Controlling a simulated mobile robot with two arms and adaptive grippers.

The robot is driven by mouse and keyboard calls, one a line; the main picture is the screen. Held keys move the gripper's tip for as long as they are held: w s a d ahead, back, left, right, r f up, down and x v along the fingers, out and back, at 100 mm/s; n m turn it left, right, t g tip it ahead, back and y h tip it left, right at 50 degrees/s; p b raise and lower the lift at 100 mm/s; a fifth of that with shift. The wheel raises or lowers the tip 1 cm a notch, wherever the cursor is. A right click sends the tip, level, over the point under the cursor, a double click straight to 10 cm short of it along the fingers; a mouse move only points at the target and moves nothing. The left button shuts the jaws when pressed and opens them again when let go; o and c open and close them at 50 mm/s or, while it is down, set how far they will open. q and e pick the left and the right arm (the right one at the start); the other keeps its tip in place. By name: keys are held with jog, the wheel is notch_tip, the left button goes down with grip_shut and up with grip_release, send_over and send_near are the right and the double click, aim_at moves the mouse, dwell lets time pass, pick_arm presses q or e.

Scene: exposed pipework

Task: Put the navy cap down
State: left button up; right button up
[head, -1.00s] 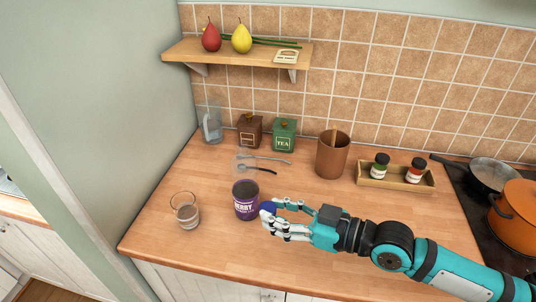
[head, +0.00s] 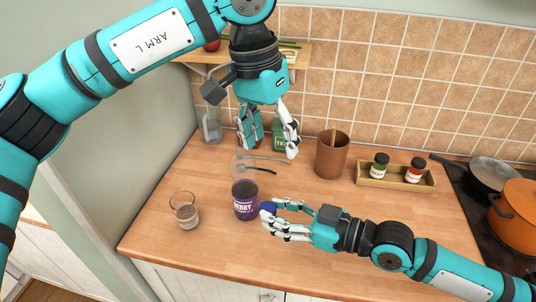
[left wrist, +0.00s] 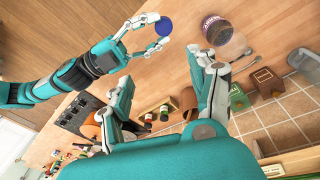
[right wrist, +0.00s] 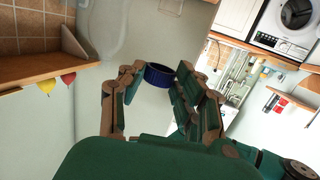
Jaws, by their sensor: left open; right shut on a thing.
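The navy cap (head: 268,207) is held in the fingertips of my right gripper (head: 270,214), just right of the berry jar (head: 245,207). The cap also shows between the fingers in the right wrist view (right wrist: 159,75) and as a blue disc in the left wrist view (left wrist: 163,27). The jar stands upright on the wooden counter with a purple label and dark contents. My left gripper (head: 269,150) is open and empty, pointing down above the back of the counter, behind the jar. It partly hides the tea canister (head: 278,141).
A glass (head: 184,211) stands left of the jar. A clear dish (head: 243,163) and spoons lie behind it. A brown cup (head: 332,155), a spice tray (head: 394,180) and an orange pot (head: 515,217) are to the right. The counter between jar and tray is mostly free.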

pick_arm(q)
jog(key=y, duration=0.2)
send_over(268, 207)
notch_tip(268, 207, down, 5)
pick_arm(e)
jog(key=shift+s, duration=0.1)
pick_arm(q)
notch_tip(268, 207, down, 10)
jog(key=shift+f, duration=0.2)
grip_shut()
pick_arm(e)
jog(key=o, duration=1.2)
jog(key=shift+c, duration=0.2)
jog(key=shift+s, duration=0.1)
